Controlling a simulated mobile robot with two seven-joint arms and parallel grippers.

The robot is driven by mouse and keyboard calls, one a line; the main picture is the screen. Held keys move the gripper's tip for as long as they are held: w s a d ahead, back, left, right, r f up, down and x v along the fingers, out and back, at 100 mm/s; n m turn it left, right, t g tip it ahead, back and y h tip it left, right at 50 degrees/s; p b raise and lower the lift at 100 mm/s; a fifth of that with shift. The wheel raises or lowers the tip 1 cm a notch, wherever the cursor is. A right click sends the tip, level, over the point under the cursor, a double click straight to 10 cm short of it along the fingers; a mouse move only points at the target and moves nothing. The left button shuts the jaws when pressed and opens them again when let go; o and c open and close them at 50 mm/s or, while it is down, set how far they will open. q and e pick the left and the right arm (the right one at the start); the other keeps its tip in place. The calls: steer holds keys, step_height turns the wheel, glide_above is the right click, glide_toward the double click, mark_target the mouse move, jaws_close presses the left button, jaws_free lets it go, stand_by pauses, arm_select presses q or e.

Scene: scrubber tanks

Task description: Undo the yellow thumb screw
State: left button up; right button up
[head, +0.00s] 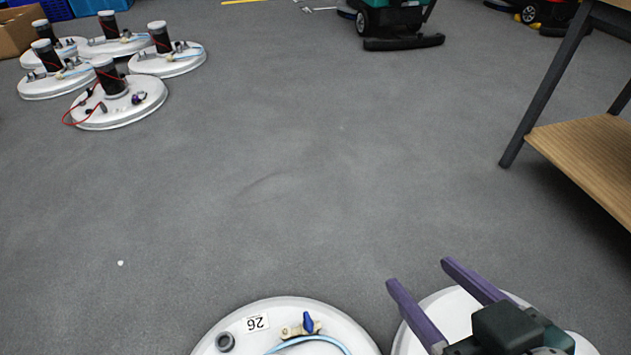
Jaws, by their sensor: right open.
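I cannot make out a yellow thumb screw in the head view. My right gripper (419,273) is at the bottom right, its two purple fingers spread apart with nothing between them. It is in front of a round white lid (440,312) and hides part of it. To its left, another round white lid (285,311) is cut off by the bottom edge. That lid bears a label reading 26, a grey round fitting (225,342), a pale blue hose and a small tan valve with a blue handle (308,323). My left gripper is not in view.
Several white lids with black cylinders (112,80) lie on the floor at the upper left. A wooden-shelved table (590,160) with dark legs stands at the right. A green and black floor scrubber (395,20) stands at the back. The grey floor (280,170) between is clear.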

steer(key=s+a+f+n+y+b, duration=0.2)
steer(key=s+a+f+y+b, duration=0.15)
steer(key=f+b, duration=0.7)
steer(key=s+a+f+n+y+b, duration=0.2)
steer(key=s+a+f+y+b, duration=0.15)
steer(key=f+b, duration=0.65)
steer(key=s+a+f+n+y+b, duration=0.25)
steer(key=a+f+y+b, duration=0.25)
steer(key=f+b, duration=0.55)
steer(key=x, duration=0.3)
steer(key=b+x, duration=0.1)
steer(key=x, duration=0.2)
steer(key=f+b+x, duration=0.1)
steer(key=x, duration=0.2)
steer(key=shift+w+a, duration=0.2)
steer(key=shift+a, duration=0.1)
steer(key=shift+c, duration=0.3)
jaws_close()
